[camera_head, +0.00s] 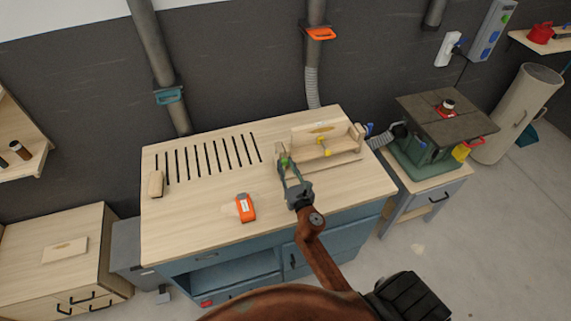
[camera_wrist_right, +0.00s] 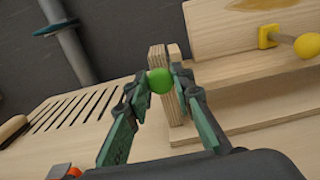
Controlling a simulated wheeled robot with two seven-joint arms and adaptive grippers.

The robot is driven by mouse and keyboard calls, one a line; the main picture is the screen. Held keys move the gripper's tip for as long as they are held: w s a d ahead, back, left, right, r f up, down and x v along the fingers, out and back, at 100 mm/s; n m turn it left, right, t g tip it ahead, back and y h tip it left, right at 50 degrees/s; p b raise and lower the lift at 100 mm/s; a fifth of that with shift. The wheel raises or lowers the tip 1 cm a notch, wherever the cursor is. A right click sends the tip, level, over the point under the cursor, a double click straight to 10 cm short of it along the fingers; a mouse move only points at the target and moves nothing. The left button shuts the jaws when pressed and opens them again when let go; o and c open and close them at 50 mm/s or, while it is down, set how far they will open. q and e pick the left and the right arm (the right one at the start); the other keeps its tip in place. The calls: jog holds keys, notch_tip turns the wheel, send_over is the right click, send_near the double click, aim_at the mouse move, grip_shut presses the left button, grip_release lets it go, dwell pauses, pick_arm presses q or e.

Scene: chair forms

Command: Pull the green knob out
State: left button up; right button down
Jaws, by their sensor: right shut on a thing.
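The green knob (camera_wrist_right: 160,80) is a round ball at the front of an upright light plywood piece (camera_wrist_right: 172,108) on the wooden fixture. In the head view the knob (camera_head: 285,161) shows small between my fingers. My right gripper (camera_wrist_right: 157,84) has its green fingers on either side of the knob and is shut on it; in the head view the gripper (camera_head: 287,168) reaches in from the front. How far the knob stands out from the plywood cannot be told. My left gripper is not in view.
A yellow knob (camera_wrist_right: 306,46) sits on the fixture to the right. The workbench (camera_head: 205,215) carries an orange tool (camera_head: 245,208) and a wooden block (camera_head: 156,184), beside slots. A green machine (camera_head: 425,150) stands to the right. The bench's middle is mostly clear.

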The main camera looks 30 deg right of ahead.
jog(key=shift+v, duration=0.8)
jog(key=shift+f, duration=0.1)
jog(key=c, duration=2.1)
grip_release()
jog(key=o, duration=0.4)
jog(key=shift+s, duration=0.1)
jog(key=shift+c, duration=0.2)
jog(key=shift+o, duration=0.3)
jog(key=v, duration=0.7)
jog(key=shift+s, duration=0.2)
